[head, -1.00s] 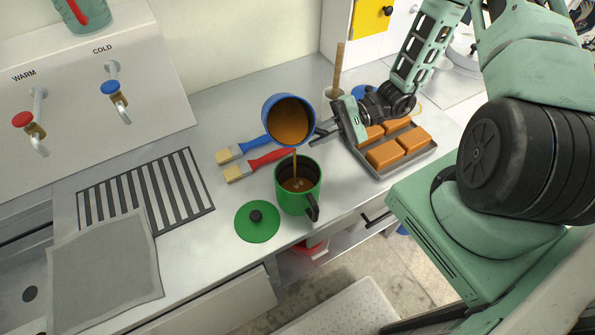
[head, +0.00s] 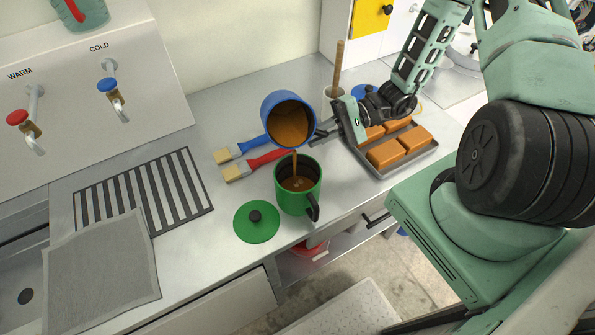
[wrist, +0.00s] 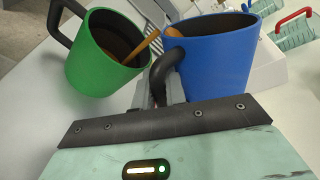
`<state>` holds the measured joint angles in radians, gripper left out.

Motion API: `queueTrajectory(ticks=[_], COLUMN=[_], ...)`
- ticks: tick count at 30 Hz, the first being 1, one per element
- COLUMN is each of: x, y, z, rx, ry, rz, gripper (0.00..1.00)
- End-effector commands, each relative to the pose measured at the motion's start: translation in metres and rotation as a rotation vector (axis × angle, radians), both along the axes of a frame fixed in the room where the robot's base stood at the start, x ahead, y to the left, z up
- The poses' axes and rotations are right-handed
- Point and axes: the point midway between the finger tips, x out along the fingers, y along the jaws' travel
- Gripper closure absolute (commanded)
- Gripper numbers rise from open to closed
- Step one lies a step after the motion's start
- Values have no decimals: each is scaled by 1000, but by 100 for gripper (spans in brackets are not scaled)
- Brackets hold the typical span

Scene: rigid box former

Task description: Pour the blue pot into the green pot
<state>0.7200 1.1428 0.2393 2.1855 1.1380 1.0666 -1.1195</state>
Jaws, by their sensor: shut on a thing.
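The blue pot (head: 268,110) is held tilted above the green pot (head: 290,205), its mouth turned down toward it. A thin brown stream (head: 294,165) runs from the blue pot's rim into the green pot, which stands upright on the counter with brown liquid inside. My gripper (head: 323,134) is shut on the blue pot's black handle, at the pot's right side. In the wrist view the blue pot (wrist: 218,62) is close, with the green pot (wrist: 95,62) to its left and the stream between them. The green lid (head: 256,222) lies on the counter left of the green pot.
Two brushes (head: 240,165) lie left of the pots. A tray (head: 385,172) with orange-brown blocks sits to the right, under my wrist. A grate (head: 140,195) and a grey cloth (head: 100,275) are at the left. The counter's front edge is close to the green pot.

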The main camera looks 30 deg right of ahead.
Motion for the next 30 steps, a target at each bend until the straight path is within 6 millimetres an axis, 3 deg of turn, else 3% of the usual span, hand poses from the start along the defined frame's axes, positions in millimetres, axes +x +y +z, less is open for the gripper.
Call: queueTrajectory(ticks=[30], x=[3], y=[-2], z=[2], rx=[-26], ry=[-117], rz=[4], gripper=[100])
